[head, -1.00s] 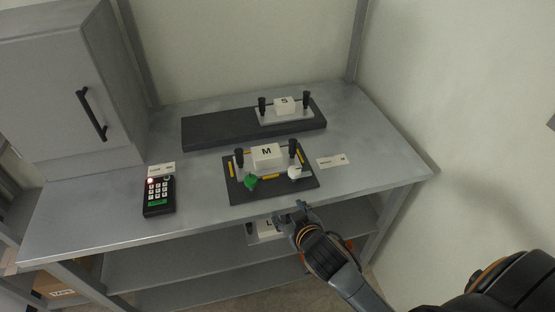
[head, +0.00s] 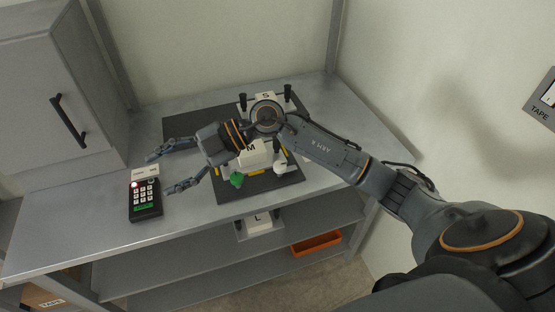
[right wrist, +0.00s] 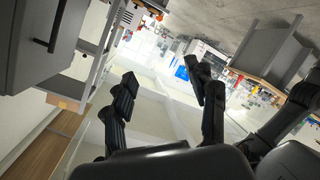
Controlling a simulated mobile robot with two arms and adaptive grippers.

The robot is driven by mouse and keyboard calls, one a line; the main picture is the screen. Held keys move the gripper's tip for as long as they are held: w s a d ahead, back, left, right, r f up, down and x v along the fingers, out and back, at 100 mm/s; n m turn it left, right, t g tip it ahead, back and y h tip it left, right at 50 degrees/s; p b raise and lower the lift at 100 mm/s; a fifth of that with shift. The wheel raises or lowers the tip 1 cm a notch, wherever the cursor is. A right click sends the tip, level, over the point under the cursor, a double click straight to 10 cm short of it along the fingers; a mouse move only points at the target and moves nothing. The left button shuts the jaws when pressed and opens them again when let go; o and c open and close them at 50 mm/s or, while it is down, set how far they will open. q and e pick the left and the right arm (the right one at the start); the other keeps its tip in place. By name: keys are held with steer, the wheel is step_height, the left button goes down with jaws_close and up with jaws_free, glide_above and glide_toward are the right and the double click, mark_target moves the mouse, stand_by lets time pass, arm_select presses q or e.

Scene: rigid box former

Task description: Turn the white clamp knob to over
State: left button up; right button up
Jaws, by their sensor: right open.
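The white clamp knob (head: 281,166) sits at the right front of the M fixture, on a dark base plate (head: 285,184) on the bench. It is partly visible beside the white M block (head: 254,155). A green knob (head: 236,180) sits at the left front of the same plate. My right gripper (head: 163,173) is open and empty, its fingers pointing left, left of the fixture and above the keypad's back edge. Its arm crosses over the back of the fixture. In the right wrist view both fingers (right wrist: 163,86) are spread with nothing between them. My left gripper is not in view.
A black keypad (head: 145,201) with a lit red light lies on the bench at left. A grey cabinet (head: 50,90) stands behind it. The S block (head: 266,96) stands behind my arm. The L block (head: 258,222) and an orange tray (head: 316,243) are on the lower shelf.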

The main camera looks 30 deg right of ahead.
steer(key=w+d+f+m+g+h, duration=0.1)
steer(key=d+f+h, duration=0.15)
steer(key=d, duration=0.25)
steer(key=w+d+f+h, duration=0.1)
steer(key=d+f+h, duration=0.1)
steer(key=d+h, duration=0.2)
steer(key=r+m+g+h, duration=0.2)
steer(key=m+h, duration=0.3)
steer(key=h, duration=0.3)
glide_above(281, 164)
step_height(281, 164, down, 14)
steer(key=p, duration=0.3)
steer(key=shift+r, duration=0.2)
steer(key=shift+c, duration=0.4)
steer(key=c, duration=1.1)
